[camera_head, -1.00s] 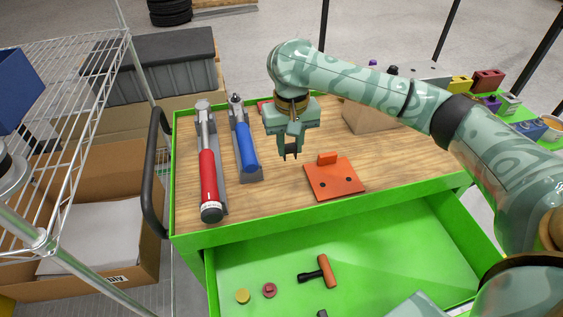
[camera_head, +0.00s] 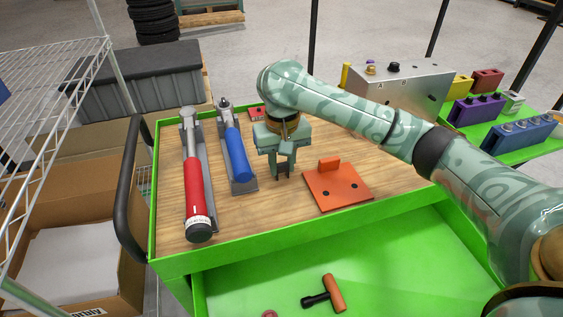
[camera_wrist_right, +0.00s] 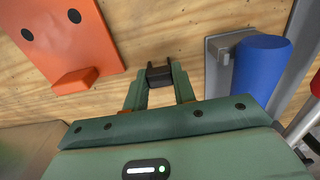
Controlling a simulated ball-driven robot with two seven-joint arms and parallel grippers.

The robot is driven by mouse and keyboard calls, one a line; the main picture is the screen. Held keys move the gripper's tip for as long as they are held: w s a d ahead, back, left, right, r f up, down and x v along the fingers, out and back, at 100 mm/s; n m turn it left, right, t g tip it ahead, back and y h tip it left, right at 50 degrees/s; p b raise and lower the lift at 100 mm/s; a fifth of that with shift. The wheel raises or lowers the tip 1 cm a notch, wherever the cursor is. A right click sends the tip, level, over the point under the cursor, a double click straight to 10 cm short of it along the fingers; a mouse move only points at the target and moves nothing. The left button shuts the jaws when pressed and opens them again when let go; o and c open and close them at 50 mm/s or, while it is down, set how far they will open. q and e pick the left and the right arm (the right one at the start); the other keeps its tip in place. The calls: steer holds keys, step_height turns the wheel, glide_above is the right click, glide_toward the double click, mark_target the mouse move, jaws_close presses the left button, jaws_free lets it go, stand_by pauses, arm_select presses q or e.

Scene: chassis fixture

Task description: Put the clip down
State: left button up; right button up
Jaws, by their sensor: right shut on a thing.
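My right gripper (camera_head: 283,172) points down over the wooden top (camera_head: 235,225) of the green cart, between the blue-handled tool and the orange plate. In the right wrist view its two fingers (camera_wrist_right: 159,88) are shut on a small black clip (camera_wrist_right: 159,74). The clip is at or just above the wood; I cannot tell whether it touches. In the head view the clip is a small dark shape at the fingertips, hard to make out. My left gripper is not in view.
An orange plate (camera_head: 338,187) with an upright tab lies right of the gripper. A blue-handled tool (camera_head: 238,155) and a red-handled tool (camera_head: 198,195) lie left in grey holders. The open green drawer (camera_head: 420,265) in front holds a T-handled tool (camera_head: 326,294). Bare wood lies around the gripper.

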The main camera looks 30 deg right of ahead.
mark_target(282, 165)
steer(key=o, duration=0.9)
steer(key=shift+o, duration=0.2)
arm_select(q)
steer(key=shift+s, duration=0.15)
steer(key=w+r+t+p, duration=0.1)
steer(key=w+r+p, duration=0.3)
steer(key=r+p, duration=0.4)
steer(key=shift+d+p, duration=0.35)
steer(key=shift+p, duration=0.25)
arm_select(e)
step_height(282, 165, up, 12)
steer(key=shift+r, duration=0.15)
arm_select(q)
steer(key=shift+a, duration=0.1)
